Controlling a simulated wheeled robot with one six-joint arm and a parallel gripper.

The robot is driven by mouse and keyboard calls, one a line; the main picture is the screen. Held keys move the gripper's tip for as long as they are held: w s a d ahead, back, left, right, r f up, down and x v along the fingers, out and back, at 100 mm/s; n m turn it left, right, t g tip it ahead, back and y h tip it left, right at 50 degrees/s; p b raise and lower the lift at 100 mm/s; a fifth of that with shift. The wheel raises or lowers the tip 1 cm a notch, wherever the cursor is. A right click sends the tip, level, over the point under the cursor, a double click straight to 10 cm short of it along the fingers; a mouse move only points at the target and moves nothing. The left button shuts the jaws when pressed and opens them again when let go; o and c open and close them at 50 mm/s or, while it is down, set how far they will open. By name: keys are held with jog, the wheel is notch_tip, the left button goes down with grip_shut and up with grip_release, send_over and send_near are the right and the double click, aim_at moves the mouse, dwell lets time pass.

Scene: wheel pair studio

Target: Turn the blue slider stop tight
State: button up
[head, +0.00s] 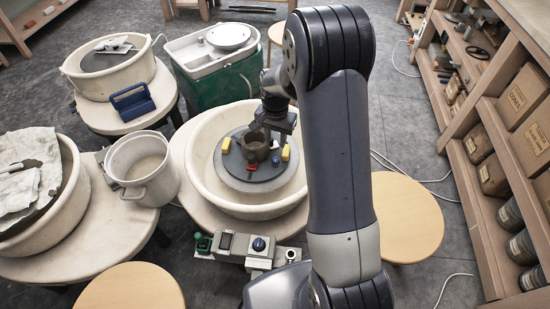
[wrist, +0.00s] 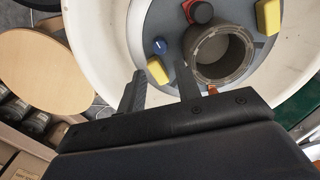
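The blue slider stop shows in the wrist view as a round blue knob (wrist: 160,46) on the grey wheel head (wrist: 150,24), beside a yellow block (wrist: 158,70). In the head view a small blue spot (head: 276,159) shows near the right yellow block (head: 285,153). A grey-brown clay pot (wrist: 222,55) stands at the middle of the wheel head. My gripper (wrist: 160,68) is open, its two fingers apart with nothing gripped. It hangs over the wheel in the head view (head: 270,130). The blue knob lies beyond the fingertips in the wrist view.
A red slider (head: 252,168) and a left yellow block (head: 226,146) sit on the same wheel head. The white basin wall (head: 246,211) rings it. A wheel control box (head: 258,244) stands in front. Shelves line the right; a bucket (head: 142,168) stands left.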

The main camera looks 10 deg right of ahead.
aim_at(276, 159)
notch_tip(276, 159, down, 10)
jog(key=shift+r+b, duration=0.25)
jog(key=shift+b, duration=0.2)
grip_shut()
